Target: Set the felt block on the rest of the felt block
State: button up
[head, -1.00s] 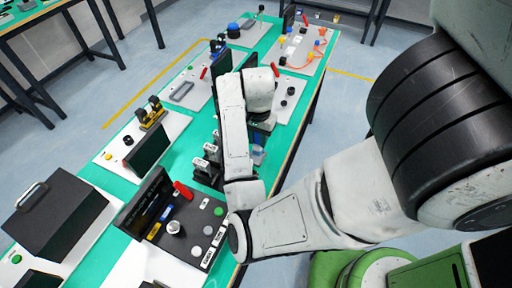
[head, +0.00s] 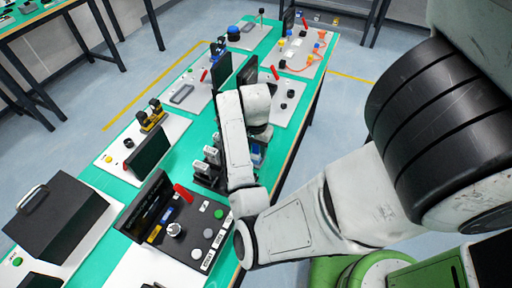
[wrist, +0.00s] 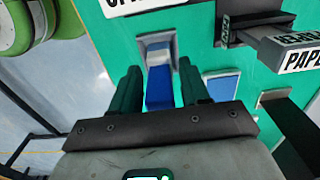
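In the wrist view a blue block (wrist: 159,90), which I take for the felt block, lies between the two dark green fingers of my gripper (wrist: 158,88). Narrow gaps seem to show on both sides, so the fingers look open around it. Its far end meets a grey square frame (wrist: 143,42), possibly its rest; whether it sits inside cannot be told. A second, flat blue patch with a pale border (wrist: 222,86) lies to the right on the green top. In the head view my arm hides most of the gripper; a blue piece (head: 257,156) shows beside it.
Dark holders with white labels (wrist: 296,60) stand close on the right in the wrist view. In the head view, a black button panel (head: 188,232) is nearer, and boards with devices line the green table (head: 184,142). The floor to the right is open.

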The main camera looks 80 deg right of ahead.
jog(key=shift+o, duration=0.7)
jog(key=shift+r, duration=0.1)
